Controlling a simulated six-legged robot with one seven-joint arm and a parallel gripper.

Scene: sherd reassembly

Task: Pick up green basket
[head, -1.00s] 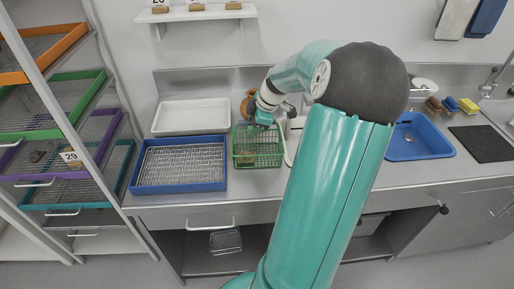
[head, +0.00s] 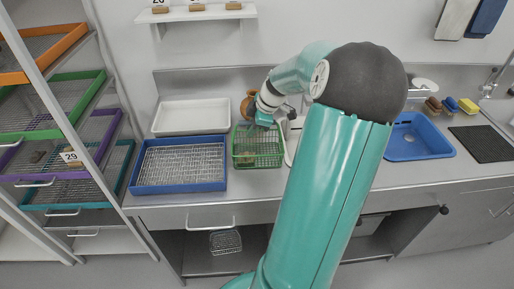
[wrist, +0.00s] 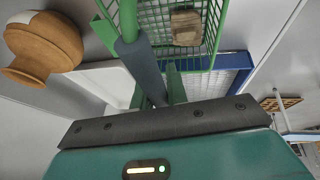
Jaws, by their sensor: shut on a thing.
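The green basket (head: 258,158) is a wire basket on the steel counter, between the blue tray and my arm. In the wrist view the basket (wrist: 217,30) fills the top middle, with its wire mesh and thick green rim showing. A brown, block-like piece (wrist: 186,28) is inside it. My gripper (head: 264,121) is at the basket's back edge in the head view. In the wrist view my gripper (wrist: 155,85) is shut on a green bar of the basket. Whether the basket is clear of the counter I cannot tell.
A blue tray with a wire rack (head: 180,187) stands left of the basket, with a white tray (head: 192,104) behind it. A brown and white pot (wrist: 42,47) is close by in the wrist view. A blue basin (head: 425,152) is at right. Shelving with coloured trays stands at far left.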

